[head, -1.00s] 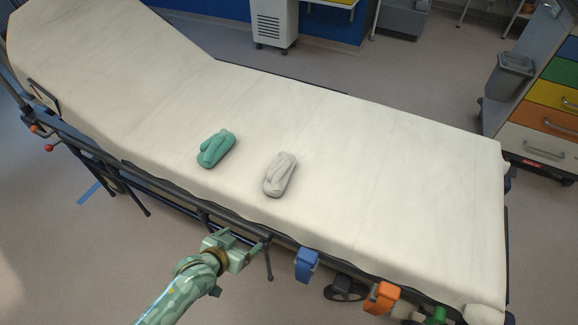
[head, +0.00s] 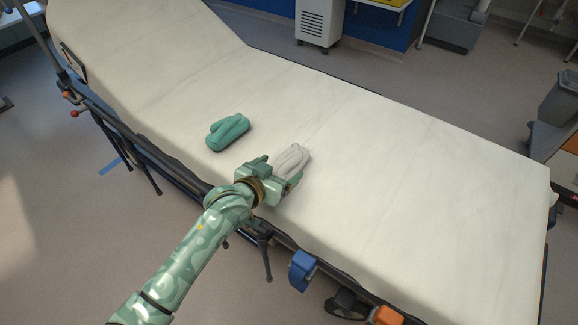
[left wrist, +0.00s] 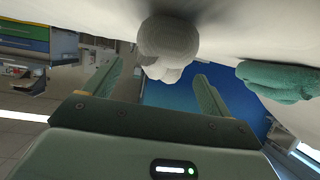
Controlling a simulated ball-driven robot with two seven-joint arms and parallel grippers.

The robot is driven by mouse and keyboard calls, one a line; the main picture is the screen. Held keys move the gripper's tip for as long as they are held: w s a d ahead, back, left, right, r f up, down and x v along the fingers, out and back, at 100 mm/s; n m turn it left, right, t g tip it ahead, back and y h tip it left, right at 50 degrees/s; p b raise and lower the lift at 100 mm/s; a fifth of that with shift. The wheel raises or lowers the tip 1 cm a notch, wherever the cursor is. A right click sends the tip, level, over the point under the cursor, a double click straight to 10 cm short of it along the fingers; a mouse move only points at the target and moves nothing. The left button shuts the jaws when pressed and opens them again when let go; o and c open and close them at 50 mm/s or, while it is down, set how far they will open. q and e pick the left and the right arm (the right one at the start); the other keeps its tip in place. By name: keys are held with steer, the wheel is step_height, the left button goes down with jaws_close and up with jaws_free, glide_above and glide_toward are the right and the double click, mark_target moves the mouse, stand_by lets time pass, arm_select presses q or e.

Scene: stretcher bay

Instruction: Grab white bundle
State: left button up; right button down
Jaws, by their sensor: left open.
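The white bundle (head: 292,158) lies on the stretcher near its front edge, right of the green bundle (head: 228,132). My left gripper (head: 279,170) is at the near end of the white bundle, its two fingers apart and pointing toward it. In the left wrist view the white bundle (left wrist: 168,42) shows ahead of the open fingers, close to the gap between their tips. I cannot tell whether the fingers touch it. The green bundle also shows at the right of the left wrist view (left wrist: 277,80). My right gripper is not in view.
The stretcher (head: 420,170) has a pale sheet with much free room right of the white bundle. Blue (head: 302,270) and orange (head: 388,316) clips hang on its near side. A white cabinet (head: 320,25) stands behind it.

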arm_select(q)
steer(key=b+x, duration=0.1)
steer(key=x, duration=0.1)
steer(key=b+x, duration=0.1)
steer(key=x, duration=0.1)
steer(key=shift+f, duration=0.45)
steer(key=shift+r, duration=0.3)
steer(key=shift+c, duration=0.2)
steer(key=c, duration=1.2)
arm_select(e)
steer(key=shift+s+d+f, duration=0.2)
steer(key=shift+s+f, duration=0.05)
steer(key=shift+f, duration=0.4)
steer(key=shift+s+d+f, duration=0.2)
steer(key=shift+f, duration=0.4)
arm_select(q)
steer(key=shift+r, duration=0.1)
